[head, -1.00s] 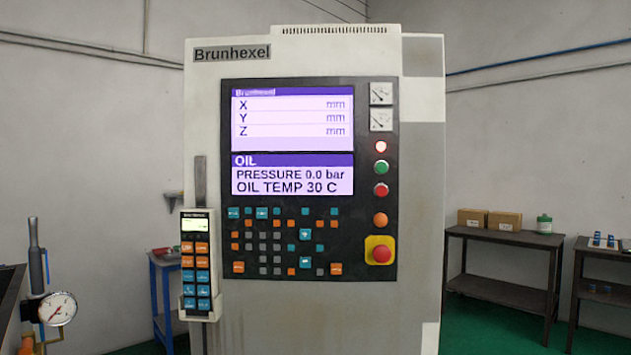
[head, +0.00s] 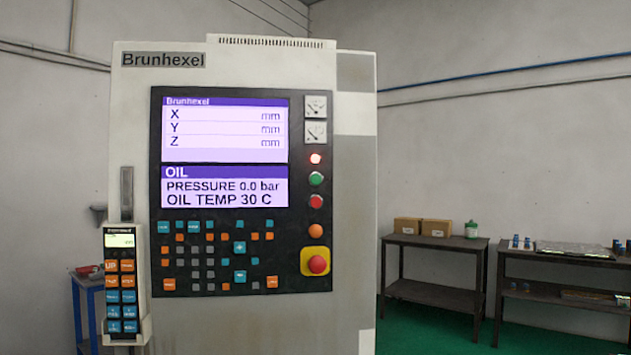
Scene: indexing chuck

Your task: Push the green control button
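The green control button (head: 316,179) is on the right side of the black control panel (head: 320,280) of the Brunhexel machine (head: 230,325). It sits below a lit pale red lamp (head: 315,159) and above a red button (head: 316,202). Nothing touches or covers it. The panel's screen (head: 225,150) shows X, Y and Z rows without figures, oil pressure 0.0 bar and oil temperature 30 C. Neither of my grippers shows in the head view.
An orange button (head: 315,231) and a red emergency stop on a yellow base (head: 317,262) are lower on the panel. A handheld pendant (head: 122,285) hangs at the left edge. Dark tables (head: 435,242) stand at the right. Green floor shows between them.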

